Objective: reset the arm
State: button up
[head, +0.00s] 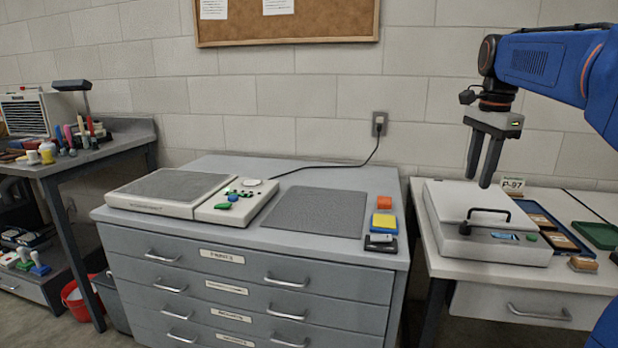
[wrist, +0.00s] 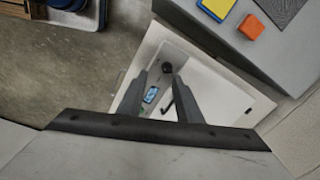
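My blue arm reaches in from the right in the head view. My gripper (head: 477,182) points down above a pale grey lidded case (head: 480,250) with a black handle (head: 484,217). The two dark fingers are apart with nothing seen between them, and the tips look clear of the case. In the wrist view the fingers (wrist: 156,80) hang over the same case (wrist: 185,60). Part of the case is hidden behind the fingers there.
The case stands on a white table (head: 440,262) with trays (head: 545,225) to its right. A grey drawer cabinet (head: 250,280) at centre bears a flat device (head: 190,193), a grey mat (head: 315,211) and coloured blocks (head: 384,223). A cluttered bench (head: 105,150) stands left.

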jog(key=s+a+f+n+t, duration=0.1)
jog(key=s+a+f+n, duration=0.3)
jog(key=s+f, duration=0.4)
jog(key=s+a+f+n+t, duration=0.1)
jog(key=s+a+f+n, duration=0.4)
jog(key=s+f+n, duration=0.2)
jog(key=s+a+f+n+t, duration=0.1)
jog(key=s+a+f+n, duration=0.3)
jog(key=s+f, duration=0.6)
jog(key=shift+s+a+f+n+t, duration=0.25)
jog(key=shift+s+n+t, duration=0.15)
jog(key=shift+s+n, duration=0.55)
